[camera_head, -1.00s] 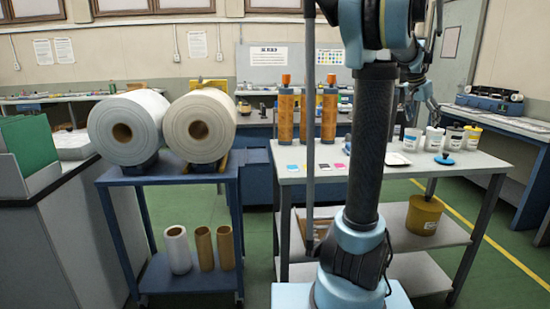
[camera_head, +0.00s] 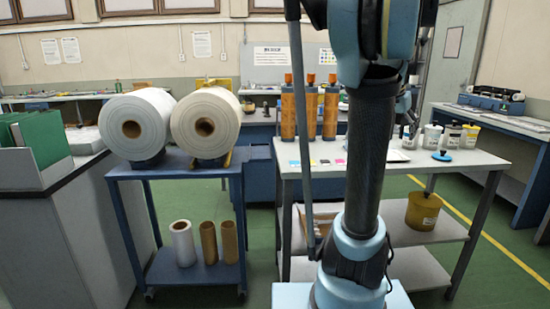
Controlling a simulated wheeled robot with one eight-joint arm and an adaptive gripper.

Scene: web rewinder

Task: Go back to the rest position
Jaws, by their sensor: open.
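My arm's dark column (camera_head: 370,150) rises from its light blue base at the right of centre, with blue upper joints at the top edge. My gripper (camera_head: 409,134) is largely hidden behind this column.
A blue cart (camera_head: 185,174) at left carries two large white rolls (camera_head: 205,124). Green floor shows between them.

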